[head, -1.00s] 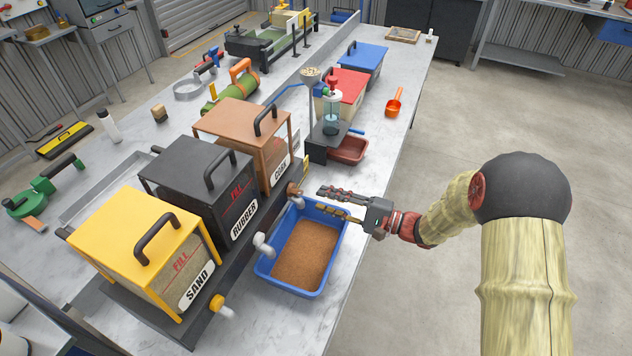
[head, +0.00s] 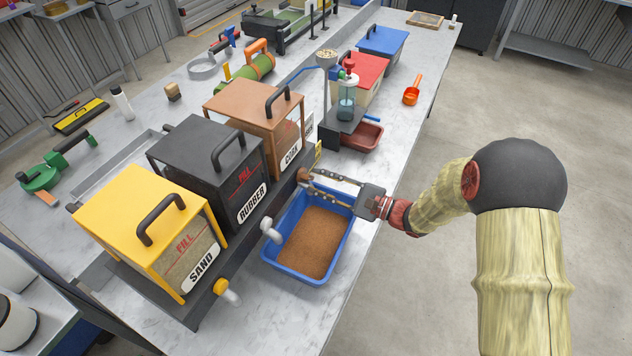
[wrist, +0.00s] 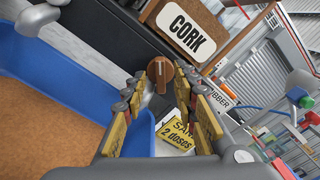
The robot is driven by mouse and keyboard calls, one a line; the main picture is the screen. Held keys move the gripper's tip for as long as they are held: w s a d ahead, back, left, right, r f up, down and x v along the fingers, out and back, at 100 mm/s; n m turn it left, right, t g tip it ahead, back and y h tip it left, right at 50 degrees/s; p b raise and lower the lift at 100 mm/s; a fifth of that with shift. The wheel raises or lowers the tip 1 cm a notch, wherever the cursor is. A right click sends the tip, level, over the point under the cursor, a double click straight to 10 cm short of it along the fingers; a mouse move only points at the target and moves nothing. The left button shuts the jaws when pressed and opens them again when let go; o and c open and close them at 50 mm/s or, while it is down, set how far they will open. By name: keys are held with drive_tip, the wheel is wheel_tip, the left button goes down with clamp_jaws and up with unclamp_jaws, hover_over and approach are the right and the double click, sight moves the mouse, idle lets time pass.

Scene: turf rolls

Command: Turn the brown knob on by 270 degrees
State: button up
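The brown knob (wrist: 160,72) is on the front of the dispenser below the CORK label in the wrist view. It also shows in the head view (head: 303,174) below the brown-lidded cork box (head: 253,112). My gripper (wrist: 161,80) is open, with one finger on either side of the knob. The fingertips are close to the knob, and I cannot tell whether they touch it. In the head view my gripper (head: 315,185) reaches in from the right over the blue tray (head: 348,238), and its tips partly cover the knob.
The blue tray holds brown granules under the fingers. Black rubber (head: 205,155) and yellow sand (head: 140,215) boxes stand to the left. A dark red tray (head: 362,137) stands behind my gripper.

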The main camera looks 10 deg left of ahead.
drive_tip(key=shift+x, duration=0.85)
drive_tip(key=c, duration=0.3)
drive_tip(key=c, duration=0.4)
clamp_jaws()
